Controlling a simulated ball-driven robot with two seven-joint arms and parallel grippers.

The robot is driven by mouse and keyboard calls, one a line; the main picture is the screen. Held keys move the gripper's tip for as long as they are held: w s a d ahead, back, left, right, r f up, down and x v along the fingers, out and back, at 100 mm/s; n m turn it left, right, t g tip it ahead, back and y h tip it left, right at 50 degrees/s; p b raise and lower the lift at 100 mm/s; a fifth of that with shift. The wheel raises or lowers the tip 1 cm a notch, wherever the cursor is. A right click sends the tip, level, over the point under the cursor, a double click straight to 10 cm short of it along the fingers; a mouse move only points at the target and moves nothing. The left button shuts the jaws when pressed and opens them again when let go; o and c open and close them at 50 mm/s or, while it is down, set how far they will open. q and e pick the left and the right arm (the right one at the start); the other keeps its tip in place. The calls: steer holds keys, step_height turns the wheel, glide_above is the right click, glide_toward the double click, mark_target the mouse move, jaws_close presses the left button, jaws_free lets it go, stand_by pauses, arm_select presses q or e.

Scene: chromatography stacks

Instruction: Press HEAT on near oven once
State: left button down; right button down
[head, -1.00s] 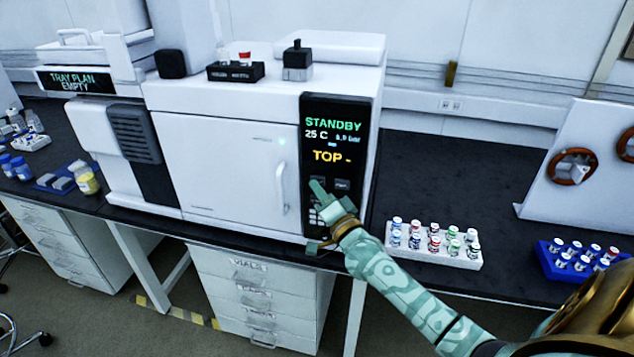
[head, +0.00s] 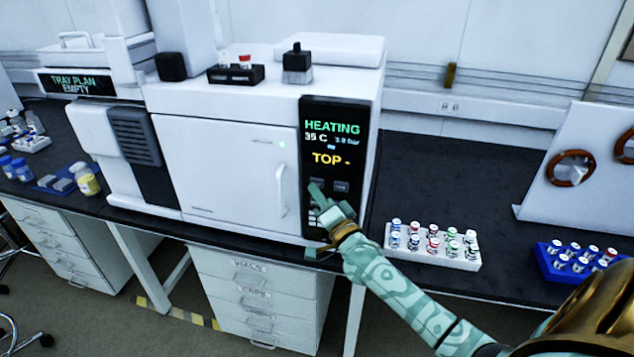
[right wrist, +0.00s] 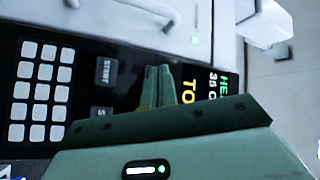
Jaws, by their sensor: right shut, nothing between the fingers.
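The near oven (head: 230,170) is a white cabinet with a closed door and a black control panel (head: 366,120) on its right side. The panel's display (head: 332,128) reads HEATING in green, 35 C and TOP in yellow. My right gripper (head: 316,188) is shut and empty, its fingertips at the panel's buttons, partly covering them. In the right wrist view the shut fingers (right wrist: 157,75) lie in front of the panel, beside a START button (right wrist: 105,72) and a white keypad (right wrist: 40,90). I cannot read a HEAT label or tell whether the fingertips touch. My left gripper is not in view.
A white rack of vials (head: 433,258) stands right of the oven, near my right arm. A blue vial rack (head: 545,262) is farther right. The black bench (head: 450,165) behind them is clear. Small items sit on the oven top.

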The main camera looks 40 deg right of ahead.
steer(key=shift+s+a, duration=0.2)
steer(key=s+a+p, duration=0.3)
steer(key=shift+s+a, duration=0.1)
steer(key=shift+a, duration=0.3)
stand_by(0.4)
stand_by(0.5)
